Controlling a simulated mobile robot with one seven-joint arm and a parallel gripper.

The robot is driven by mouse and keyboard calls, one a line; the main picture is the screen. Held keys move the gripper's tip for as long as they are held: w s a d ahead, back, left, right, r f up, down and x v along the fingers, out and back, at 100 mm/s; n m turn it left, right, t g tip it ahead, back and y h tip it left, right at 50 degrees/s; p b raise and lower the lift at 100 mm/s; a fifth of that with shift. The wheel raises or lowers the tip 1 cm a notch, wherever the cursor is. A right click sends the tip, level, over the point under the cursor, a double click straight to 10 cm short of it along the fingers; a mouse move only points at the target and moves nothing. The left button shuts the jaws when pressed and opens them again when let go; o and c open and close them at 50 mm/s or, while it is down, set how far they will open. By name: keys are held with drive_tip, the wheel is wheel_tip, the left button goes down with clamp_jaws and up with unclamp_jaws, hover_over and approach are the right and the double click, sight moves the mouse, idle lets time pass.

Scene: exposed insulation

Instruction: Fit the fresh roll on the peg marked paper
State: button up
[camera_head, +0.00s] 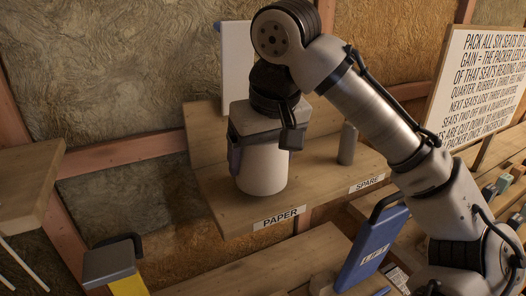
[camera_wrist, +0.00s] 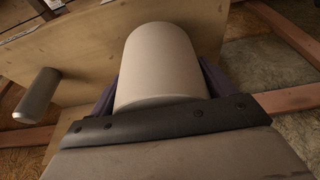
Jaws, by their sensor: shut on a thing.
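A white paper roll (camera_head: 263,172) is upright at the shelf place labelled PAPER (camera_head: 279,218) in the head view. My gripper (camera_head: 262,150) is above it with its two fingers on either side, shut on the roll. In the wrist view the roll (camera_wrist: 160,62) sits between the dark fingers (camera_wrist: 160,95). The peg under or inside the roll is hidden. I cannot tell whether the roll's base touches the shelf. A bare grey peg (camera_head: 347,143) stands upright behind the SPARE label (camera_head: 367,183); it also shows in the wrist view (camera_wrist: 38,96).
The wooden shelf (camera_head: 225,205) has a back board behind my gripper. A blue object (camera_head: 372,248) stands below its front edge. A yellow and grey object (camera_head: 112,265) is at lower left. A sign board (camera_head: 478,85) stands at right. The shelf between roll and grey peg is clear.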

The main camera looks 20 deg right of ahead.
drive_tip(key=shift+f+b, duration=0.5)
drive_tip(key=shift+f, duration=0.5)
drive_tip(key=o, duration=1)
drive_tip(key=shift+s+r+p, duration=0.1)
drive_tip(key=shift+r+p, duration=0.55)
drive_tip(key=p+v, duration=0.6)
drive_tip(key=v, duration=0.6)
drive_tip(key=shift+r, duration=0.25)
drive_tip(key=shift+s+f, duration=0.1)
drive_tip(key=shift+s, duration=0.15)
